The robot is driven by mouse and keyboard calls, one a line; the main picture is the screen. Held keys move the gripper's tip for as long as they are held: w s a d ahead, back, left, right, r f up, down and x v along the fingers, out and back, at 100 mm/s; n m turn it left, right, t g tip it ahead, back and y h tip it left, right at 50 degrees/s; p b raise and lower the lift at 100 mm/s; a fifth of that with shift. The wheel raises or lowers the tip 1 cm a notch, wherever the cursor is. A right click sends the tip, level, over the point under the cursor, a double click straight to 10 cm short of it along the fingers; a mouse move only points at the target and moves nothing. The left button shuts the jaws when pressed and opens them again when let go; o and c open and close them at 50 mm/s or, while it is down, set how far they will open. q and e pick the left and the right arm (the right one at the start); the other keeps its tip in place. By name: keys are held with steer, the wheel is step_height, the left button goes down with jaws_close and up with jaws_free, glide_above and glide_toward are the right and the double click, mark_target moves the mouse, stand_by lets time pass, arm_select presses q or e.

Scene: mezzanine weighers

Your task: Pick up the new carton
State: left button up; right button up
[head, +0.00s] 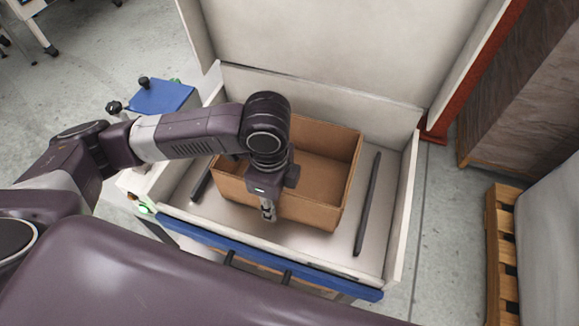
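The carton (338,172) is an open-topped brown box, upright inside a white tray-like enclosure (399,205). My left arm reaches in from the left, and its gripper (268,213) points down at the carton's near wall. The gripper and wrist cover part of that wall and the carton's left part. The fingers show nearly edge-on, so I cannot tell whether they are apart or closed on the wall. The visible inside of the carton looks empty. My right gripper is out of view.
Dark bars (368,204) lie to the carton's right and left (201,183). A raised white panel (330,45) stands behind. A blue rail (255,250) runs along the front. A blue-topped unit (163,96) stands at left, a wooden pallet (497,250) at right.

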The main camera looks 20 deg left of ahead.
arm_select(q)
steer(key=shift+f, duration=0.95)
steer(key=shift+c, duration=0.3)
jaws_close()
steer(key=shift+r, duration=0.2)
